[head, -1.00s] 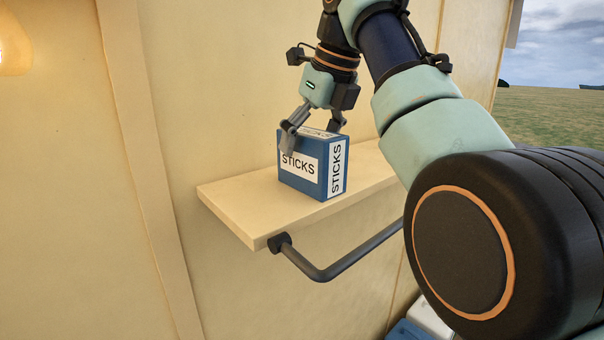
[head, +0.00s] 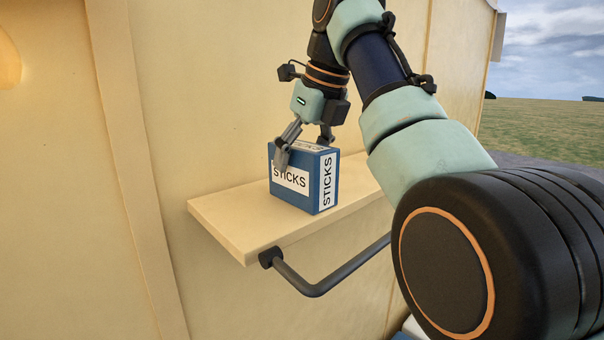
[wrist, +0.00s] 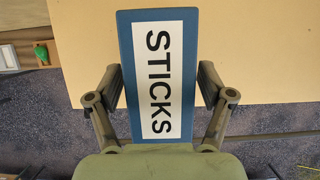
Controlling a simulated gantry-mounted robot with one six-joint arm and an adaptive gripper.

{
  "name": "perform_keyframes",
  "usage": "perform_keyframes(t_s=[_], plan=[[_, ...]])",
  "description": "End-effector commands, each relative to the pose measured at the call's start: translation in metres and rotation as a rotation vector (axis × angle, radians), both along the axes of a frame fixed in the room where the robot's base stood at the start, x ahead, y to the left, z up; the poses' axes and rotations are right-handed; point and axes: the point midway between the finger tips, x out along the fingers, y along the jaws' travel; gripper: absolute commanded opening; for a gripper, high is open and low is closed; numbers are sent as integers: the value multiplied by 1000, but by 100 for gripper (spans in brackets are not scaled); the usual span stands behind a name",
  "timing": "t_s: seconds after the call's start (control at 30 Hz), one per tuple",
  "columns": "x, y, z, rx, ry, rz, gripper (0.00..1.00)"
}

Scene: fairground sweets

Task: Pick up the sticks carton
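The sticks carton (head: 287,190) is a blue box with white STICKS labels. It stands upright on a pale wooden shelf (head: 226,222) fixed to the wall. My gripper (head: 303,148) points down over it, with one finger against the labelled front face and the other at the back. In the wrist view the carton's labelled top (wrist: 160,75) lies between both fingers of my gripper (wrist: 160,85), with no clear gap on either side. The fingers appear shut on the carton. The carton's underside and the back finger's tip are hidden.
A dark rail (head: 318,288) juts out below the shelf. A cream wall (head: 230,90) rises close behind the carton. The shelf is bare to the carton's left. A small green item (wrist: 41,53) shows at the left of the wrist view.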

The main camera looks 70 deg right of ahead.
Motion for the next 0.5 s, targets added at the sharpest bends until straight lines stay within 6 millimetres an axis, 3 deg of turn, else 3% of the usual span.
perform_keyframes(t_s=[0.03,0.33,0.5], plan=[[0,0,0,0,0,0,65],[0,0,0,0,0,0,16],[0,0,1,0,-1,0,16]])
